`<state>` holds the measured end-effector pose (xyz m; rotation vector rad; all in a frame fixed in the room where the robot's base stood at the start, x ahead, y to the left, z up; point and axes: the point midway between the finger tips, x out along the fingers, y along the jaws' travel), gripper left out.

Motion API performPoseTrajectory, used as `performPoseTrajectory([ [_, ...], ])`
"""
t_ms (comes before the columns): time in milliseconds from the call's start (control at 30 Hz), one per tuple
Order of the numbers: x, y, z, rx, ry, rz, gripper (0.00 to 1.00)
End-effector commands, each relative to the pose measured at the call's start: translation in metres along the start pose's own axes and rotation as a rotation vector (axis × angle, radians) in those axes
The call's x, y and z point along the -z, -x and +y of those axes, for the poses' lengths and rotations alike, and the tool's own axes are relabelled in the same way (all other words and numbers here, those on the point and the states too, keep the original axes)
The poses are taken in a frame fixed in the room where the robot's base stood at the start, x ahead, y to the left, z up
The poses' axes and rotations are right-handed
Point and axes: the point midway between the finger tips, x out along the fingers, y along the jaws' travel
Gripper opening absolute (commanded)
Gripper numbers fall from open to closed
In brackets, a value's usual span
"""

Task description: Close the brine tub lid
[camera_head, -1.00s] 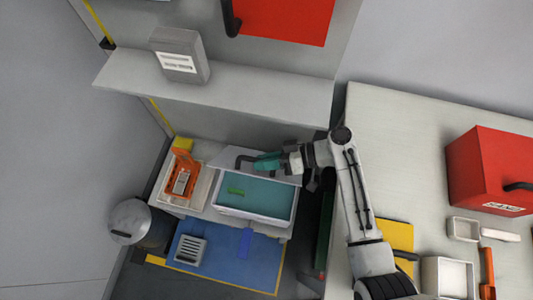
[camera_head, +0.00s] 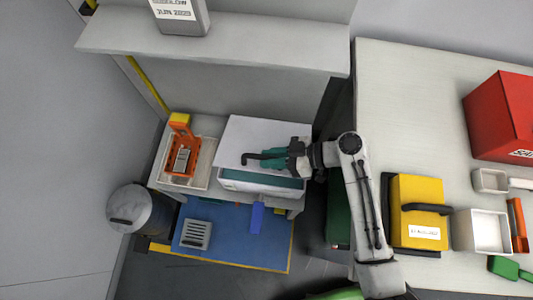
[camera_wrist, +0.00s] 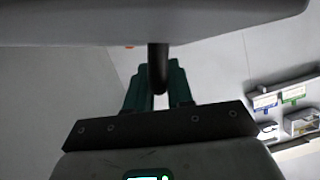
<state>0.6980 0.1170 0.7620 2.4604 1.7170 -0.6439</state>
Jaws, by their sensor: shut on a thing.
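The white brine tub (camera_head: 250,187) stands on the bench at the centre of the head view. Its pale lid (camera_head: 262,132) covers most of the opening, and a strip of teal brine (camera_head: 262,178) shows below the lid's front edge. The lid looks tilted, partly lowered. My gripper (camera_head: 272,159) comes from the right and is shut on the dark lid handle (camera_head: 250,157). In the wrist view, the dark handle bar (camera_wrist: 158,68) runs between my teal fingers (camera_wrist: 157,90), under the pale lid (camera_wrist: 150,22). The green item seen in the tub earlier is hidden.
An orange rack (camera_head: 181,150) in a pale tray stands left of the tub. A grey bin (camera_head: 140,216) and a blue mat (camera_head: 225,238) lie in front. A shelf (camera_head: 210,42) overhangs behind. The right-hand counter holds a yellow case (camera_head: 418,195) and a red box (camera_head: 500,118).

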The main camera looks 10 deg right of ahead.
Motion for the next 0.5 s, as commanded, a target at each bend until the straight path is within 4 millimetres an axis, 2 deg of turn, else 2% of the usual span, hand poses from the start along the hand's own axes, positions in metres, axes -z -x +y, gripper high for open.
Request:
performPoseTrajectory([
  [267,-0.0004,0.0019,0.0019,-0.007,0.0,-0.001,0.0],
  [300,-0.0003,0.0019,0.0019,-0.007,0.0,-0.001,0.23],
  [500,-0.0001,0.0013,0.0014,-0.004,0.0,0.0,0.42],
])
